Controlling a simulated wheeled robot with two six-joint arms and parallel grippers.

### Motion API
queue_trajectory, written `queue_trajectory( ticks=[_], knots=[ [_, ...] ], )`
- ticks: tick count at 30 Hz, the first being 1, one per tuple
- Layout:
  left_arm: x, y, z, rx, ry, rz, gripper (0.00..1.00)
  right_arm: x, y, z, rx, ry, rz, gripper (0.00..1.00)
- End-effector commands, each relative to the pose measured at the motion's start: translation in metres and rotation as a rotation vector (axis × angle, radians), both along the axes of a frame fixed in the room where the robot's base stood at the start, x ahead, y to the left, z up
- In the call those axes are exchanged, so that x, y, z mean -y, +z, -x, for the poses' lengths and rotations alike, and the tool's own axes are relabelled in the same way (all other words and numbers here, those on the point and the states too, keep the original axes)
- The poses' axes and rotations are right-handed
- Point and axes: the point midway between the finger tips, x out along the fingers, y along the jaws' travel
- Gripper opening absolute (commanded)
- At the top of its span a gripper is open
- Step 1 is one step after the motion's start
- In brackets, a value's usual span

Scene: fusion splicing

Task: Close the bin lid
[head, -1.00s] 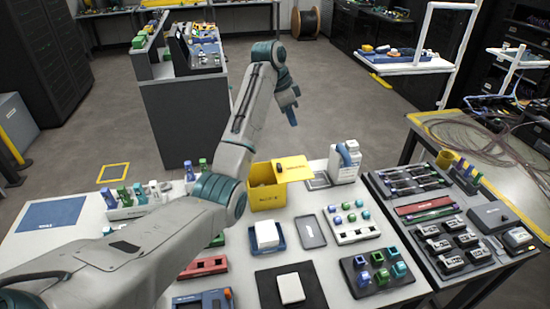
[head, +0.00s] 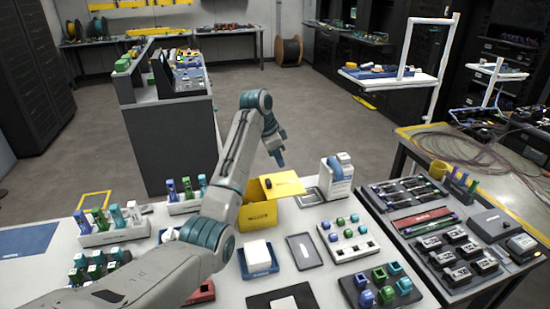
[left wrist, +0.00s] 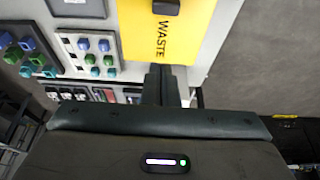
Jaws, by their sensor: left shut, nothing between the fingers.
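The yellow bin (head: 257,216) stands on the white table, partly behind my left arm. Its yellow lid (head: 287,187), with a dark knob (head: 267,184), lies roughly level and sticks out past the bin's right side. The left part of the bin's top is hidden by my arm. My left gripper (head: 281,162) points down just behind and above the lid, shut and empty. In the left wrist view the shut fingers (left wrist: 160,85) show below the lid (left wrist: 180,40), which reads "WASTE" and bears the dark knob (left wrist: 166,7). I cannot tell whether they touch. My right gripper is not in view.
In front are a blue tray with a white block (head: 258,255), a grey tray (head: 304,251) and a white rack of coloured caps (head: 347,238).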

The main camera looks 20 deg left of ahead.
Motion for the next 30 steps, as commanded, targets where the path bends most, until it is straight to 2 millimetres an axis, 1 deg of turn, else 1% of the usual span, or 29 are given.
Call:
queue_trajectory(
  ticks=[1, 4, 9, 12, 15, 18, 30],
  knots=[
    [0.004, -0.009, -0.001, -0.005, -0.002, 0.001, 0.00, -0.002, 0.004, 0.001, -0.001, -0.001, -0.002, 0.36],
    [0.010, -0.030, -0.005, -0.006, -0.002, 0.001, 0.00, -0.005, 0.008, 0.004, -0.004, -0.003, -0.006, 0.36],
    [0.019, -0.063, -0.012, -0.005, -0.002, 0.001, 0.00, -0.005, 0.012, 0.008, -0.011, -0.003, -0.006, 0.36],
    [0.003, -0.060, -0.002, 0.001, 0.002, -0.002, 0.00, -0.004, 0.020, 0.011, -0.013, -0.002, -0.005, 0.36],
    [-0.007, -0.062, 0.005, -0.001, 0.001, -0.001, 0.00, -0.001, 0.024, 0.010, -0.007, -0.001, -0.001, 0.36],
    [-0.012, -0.062, 0.009, 0.000, 0.000, 0.000, 0.00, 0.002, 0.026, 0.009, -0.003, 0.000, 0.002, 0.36],
    [-0.015, -0.063, 0.011, -0.001, 0.000, 0.001, 0.00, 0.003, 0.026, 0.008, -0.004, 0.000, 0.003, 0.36]
  ],
)
